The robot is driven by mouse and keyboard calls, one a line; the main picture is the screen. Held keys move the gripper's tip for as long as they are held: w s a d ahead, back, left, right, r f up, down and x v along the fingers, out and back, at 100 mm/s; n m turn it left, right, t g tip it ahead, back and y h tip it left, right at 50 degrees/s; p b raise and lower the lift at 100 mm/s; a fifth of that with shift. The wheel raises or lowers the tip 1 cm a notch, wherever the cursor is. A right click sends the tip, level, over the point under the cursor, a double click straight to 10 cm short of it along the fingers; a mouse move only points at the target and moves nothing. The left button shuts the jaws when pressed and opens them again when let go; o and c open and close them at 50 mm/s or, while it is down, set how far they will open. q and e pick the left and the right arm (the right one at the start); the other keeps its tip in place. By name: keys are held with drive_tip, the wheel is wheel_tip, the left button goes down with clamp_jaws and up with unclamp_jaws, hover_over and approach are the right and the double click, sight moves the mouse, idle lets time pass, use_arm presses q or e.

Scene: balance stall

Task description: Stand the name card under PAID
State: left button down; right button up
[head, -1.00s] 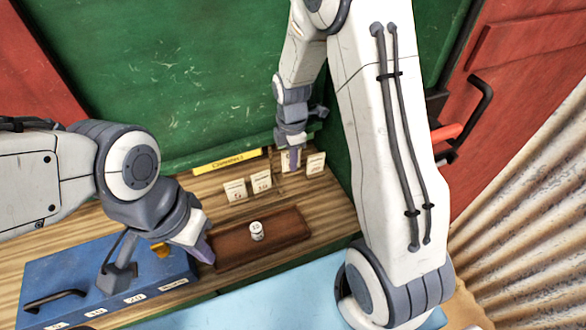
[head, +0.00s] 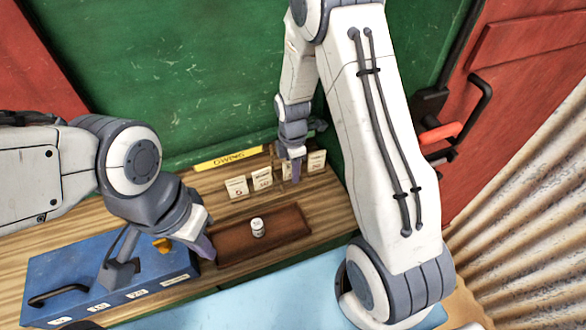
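Several small cream name cards stand in a row on the wooden counter, including a left card (head: 237,187), a second card (head: 262,178) and a right-end card (head: 317,162). A further card (head: 287,172) is partly hidden by my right gripper (head: 296,168), which points down at it; whether it holds that card is unclear. A yellow strip (head: 228,158) behind the cards seems to read OWING. I see no PAID label. My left gripper (head: 203,249) is low at the left end of the brown tray (head: 282,224); its finger opening is hidden.
A small white labelled cylinder (head: 257,227) stands on the brown tray. A blue box (head: 70,262) with a dark handle and labelled front lies at the left. The green wall (head: 180,90) closes off the back. A red door (head: 520,100) is at the right.

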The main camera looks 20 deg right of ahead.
drive_tip(key=shift+r, duration=0.55)
wheel_tip(320, 180, up, 10)
drive_tip(key=shift+r+b, duration=0.25)
drive_tip(key=shift+b, duration=0.5)
drive_tip(key=shift+s+a+r, duration=0.1)
drive_tip(key=shift+a+r, duration=0.05)
drive_tip(key=shift+r, duration=0.2)
drive_tip(key=s+a+r+m, duration=0.5)
drive_tip(key=s+a, duration=0.5)
drive_tip(key=s+a+m, duration=0.1)
drive_tip(key=s+m, duration=0.2)
drive_tip(key=s, duration=0.3)
drive_tip(key=s+a+r+m+y, duration=0.1)
drive_tip(key=s+a+m, duration=0.1)
drive_tip(key=s, duration=0.5)
drive_tip(key=shift+s+a+m, duration=0.3)
drive_tip(key=shift+m, duration=0.3)
drive_tip(key=shift+r, duration=0.15)
